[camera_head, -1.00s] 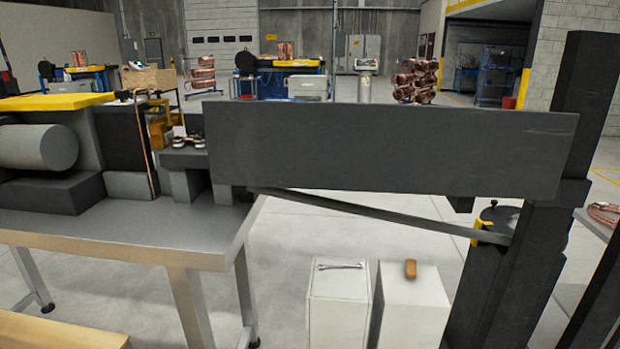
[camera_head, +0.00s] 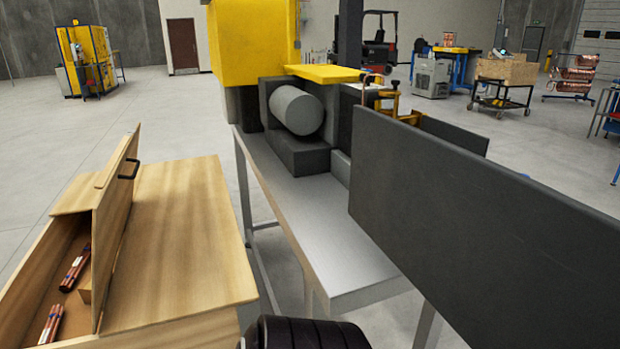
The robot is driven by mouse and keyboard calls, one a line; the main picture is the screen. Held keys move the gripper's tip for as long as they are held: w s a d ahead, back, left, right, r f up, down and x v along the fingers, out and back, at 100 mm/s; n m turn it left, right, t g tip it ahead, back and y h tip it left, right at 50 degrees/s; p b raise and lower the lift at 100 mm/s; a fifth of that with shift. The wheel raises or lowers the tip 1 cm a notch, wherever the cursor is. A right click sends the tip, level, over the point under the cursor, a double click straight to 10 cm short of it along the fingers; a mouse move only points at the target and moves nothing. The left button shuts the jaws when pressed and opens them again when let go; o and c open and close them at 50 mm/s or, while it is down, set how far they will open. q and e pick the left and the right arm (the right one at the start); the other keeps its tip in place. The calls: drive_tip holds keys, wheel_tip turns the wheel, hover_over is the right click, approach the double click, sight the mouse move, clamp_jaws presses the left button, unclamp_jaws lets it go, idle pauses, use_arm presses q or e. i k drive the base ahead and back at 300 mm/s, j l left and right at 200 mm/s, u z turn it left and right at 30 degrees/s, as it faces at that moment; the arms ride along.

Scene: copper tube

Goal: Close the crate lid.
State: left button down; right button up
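The wooden crate (camera_head: 190,180) stands at the left of the head view. Its lid (camera_head: 113,225) is raised and stands steeply tilted, with a black handle (camera_head: 129,168) near its upper far end. To the left of the lid the crate is open. Two bundles of copper-coloured tubes (camera_head: 75,268) and (camera_head: 51,325) lie inside. The crate's near left part is cut off by the frame edge. Neither of my gripper's fingers shows. A black ribbed part, probably of my own arm, shows at the bottom middle, apart from the lid.
A metal workbench (camera_head: 335,235) with a grey cylinder (camera_head: 297,110) and a yellow-topped machine stands right of the crate. A long dark panel (camera_head: 480,230) fills the right side. Open floor (camera_head: 120,115) lies beyond and left of the crate.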

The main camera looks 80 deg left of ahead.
sight(111, 211)
drive_tip(key=u, duration=1.9)
